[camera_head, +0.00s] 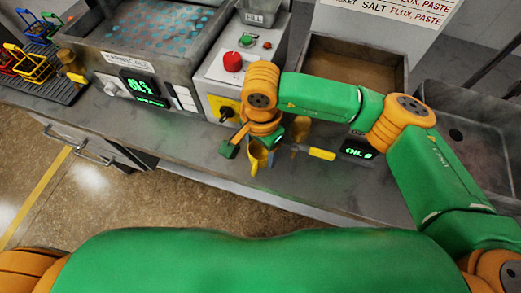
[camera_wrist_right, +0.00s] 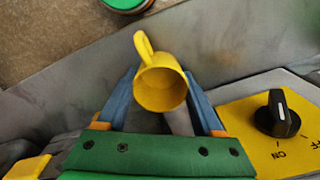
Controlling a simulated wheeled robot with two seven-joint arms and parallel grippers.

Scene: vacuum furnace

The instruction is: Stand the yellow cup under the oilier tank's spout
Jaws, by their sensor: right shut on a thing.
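The yellow cup (camera_head: 258,160) is held by my right gripper (camera_head: 262,150) near the front edge of the grey bench. In the right wrist view the cup (camera_wrist_right: 160,88) sits between the blue fingers of the gripper (camera_wrist_right: 160,105), its open mouth facing the camera and its handle towards the top. The gripper is shut on it. I cannot tell whether the cup touches the bench. A green display (camera_head: 358,149) on the bench seems to read OIL. I cannot make out the oiler tank's spout; my right arm covers part of that area. My left gripper is not in view.
A white control box (camera_head: 240,70) with a red button (camera_head: 232,61) and a yellow-plated black knob (camera_wrist_right: 278,115) is close beside the gripper. A yellow-handled tool (camera_head: 321,153) lies to the right. A rack with coloured baskets (camera_head: 35,65) stands far left.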

